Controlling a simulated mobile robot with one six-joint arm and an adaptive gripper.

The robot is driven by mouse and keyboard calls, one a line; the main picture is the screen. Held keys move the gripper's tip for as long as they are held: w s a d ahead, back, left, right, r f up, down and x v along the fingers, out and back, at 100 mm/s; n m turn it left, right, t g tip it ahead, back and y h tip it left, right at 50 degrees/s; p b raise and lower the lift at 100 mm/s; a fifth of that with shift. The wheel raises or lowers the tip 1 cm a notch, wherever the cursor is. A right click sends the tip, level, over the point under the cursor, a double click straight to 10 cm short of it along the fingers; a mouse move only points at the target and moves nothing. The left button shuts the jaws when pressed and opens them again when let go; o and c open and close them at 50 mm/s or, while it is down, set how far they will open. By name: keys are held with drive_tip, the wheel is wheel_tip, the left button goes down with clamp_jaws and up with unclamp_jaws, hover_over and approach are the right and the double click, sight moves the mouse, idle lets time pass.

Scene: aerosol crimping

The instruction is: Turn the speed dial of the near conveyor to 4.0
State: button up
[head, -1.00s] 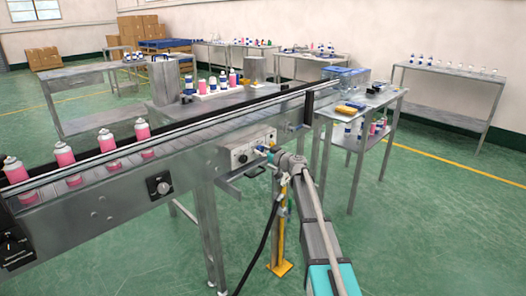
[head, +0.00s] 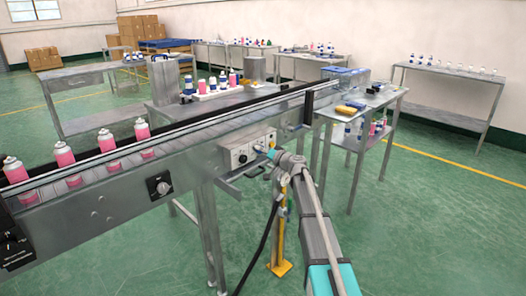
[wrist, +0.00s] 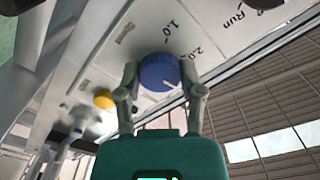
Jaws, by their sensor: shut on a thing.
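The blue speed dial (wrist: 158,72) sits on the pale control panel (wrist: 90,65) in the wrist view. A white pointer line on its face points to the lower right, past the printed 2.0. The marks 1.0 and 2.0 show beside the dial; any higher marks are hidden or out of view. My gripper (wrist: 162,80) is shut on the dial, one finger on each side. In the head view my gripper (head: 268,153) reaches the control panel (head: 240,152) on the side of the near conveyor (head: 120,190); the dial is mostly hidden there.
A yellow button (wrist: 104,98) is beside my left finger in the wrist view. Pink cans (head: 64,154) stand on the conveyor. A separate black knob plate (head: 159,187) is further left on its side. A yellow post (head: 279,240) stands below my wrist. Floor at right is clear.

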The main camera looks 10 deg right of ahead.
drive_tip(key=m, duration=1.3)
drive_tip(key=shift+w+d+m, duration=0.15)
drive_tip(key=shift+d+m, duration=0.05)
drive_tip(key=shift+m, duration=0.1)
idle(0.3)
drive_tip(key=o, duration=1.2)
drive_tip(key=shift+c, duration=0.2)
drive_tip(key=shift+a, duration=0.1)
